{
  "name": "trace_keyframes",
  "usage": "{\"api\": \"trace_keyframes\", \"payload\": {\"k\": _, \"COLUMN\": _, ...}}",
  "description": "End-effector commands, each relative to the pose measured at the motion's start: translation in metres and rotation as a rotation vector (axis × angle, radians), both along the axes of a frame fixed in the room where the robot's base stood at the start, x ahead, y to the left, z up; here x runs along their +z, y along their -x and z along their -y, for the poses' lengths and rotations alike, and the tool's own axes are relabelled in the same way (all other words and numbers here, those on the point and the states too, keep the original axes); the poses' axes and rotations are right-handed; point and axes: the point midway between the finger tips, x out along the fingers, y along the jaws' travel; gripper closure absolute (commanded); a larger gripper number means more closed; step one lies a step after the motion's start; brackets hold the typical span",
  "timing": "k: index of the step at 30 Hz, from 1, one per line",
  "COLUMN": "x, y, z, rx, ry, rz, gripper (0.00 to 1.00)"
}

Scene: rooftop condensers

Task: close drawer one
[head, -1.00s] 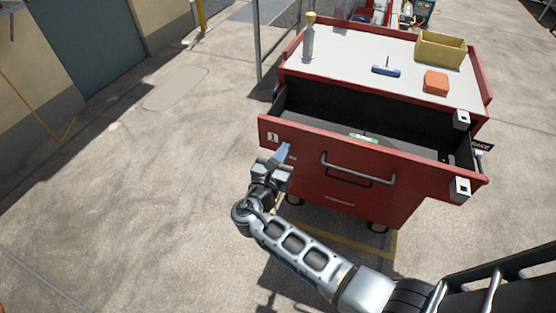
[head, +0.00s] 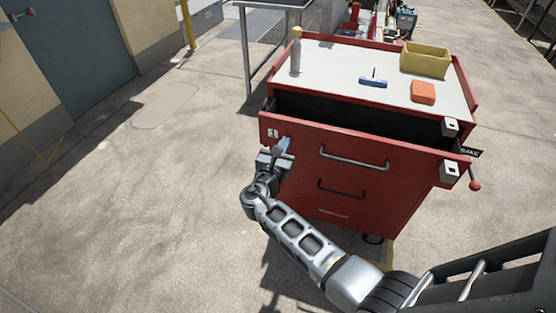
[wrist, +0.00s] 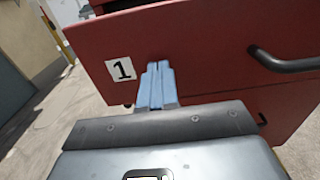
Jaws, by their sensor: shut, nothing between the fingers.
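Drawer one (head: 300,152) is the top drawer of a red tool cabinet (head: 345,211). It stands partly open, with a dark gap behind its front panel. Its grey bar handle (head: 353,160) runs across the middle of the front. My gripper (head: 285,145) is shut and empty at the left part of the drawer front, near the "1" label. In the wrist view the blue fingertips (wrist: 158,72) lie together against or just before the red front (wrist: 200,50), right of the label (wrist: 121,69). I cannot tell for sure whether they touch.
On the cabinet top are a bottle (head: 296,50), a blue tool (head: 373,82), an orange block (head: 423,92) and a yellow bin (head: 425,60). A lower handle (head: 341,188) sits below drawer one. A red-knobbed lever (head: 475,185) is at the right side. Open concrete lies left.

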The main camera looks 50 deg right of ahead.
Motion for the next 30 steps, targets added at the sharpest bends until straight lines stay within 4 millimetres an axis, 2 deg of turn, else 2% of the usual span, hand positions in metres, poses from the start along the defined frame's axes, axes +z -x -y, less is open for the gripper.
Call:
{"api": "trace_keyframes", "payload": {"k": 1, "x": -0.003, "y": -0.004, "z": 0.015, "rx": -0.005, "ry": 0.0, "rz": 0.002, "gripper": 1.0}}
{"api": "trace_keyframes", "payload": {"k": 6, "x": -0.004, "y": -0.019, "z": 0.056, "rx": -0.005, "ry": 0.001, "rz": 0.003, "gripper": 1.0}}
{"api": "trace_keyframes", "payload": {"k": 15, "x": -0.003, "y": -0.038, "z": 0.109, "rx": -0.004, "ry": 0.001, "rz": 0.001, "gripper": 1.0}}
{"api": "trace_keyframes", "payload": {"k": 21, "x": -0.002, "y": -0.045, "z": 0.125, "rx": -0.002, "ry": 0.0, "rz": 0.0, "gripper": 1.0}}
{"api": "trace_keyframes", "payload": {"k": 30, "x": 0.0, "y": -0.048, "z": 0.132, "rx": 0.0, "ry": -0.001, "rz": 0.001, "gripper": 1.0}}
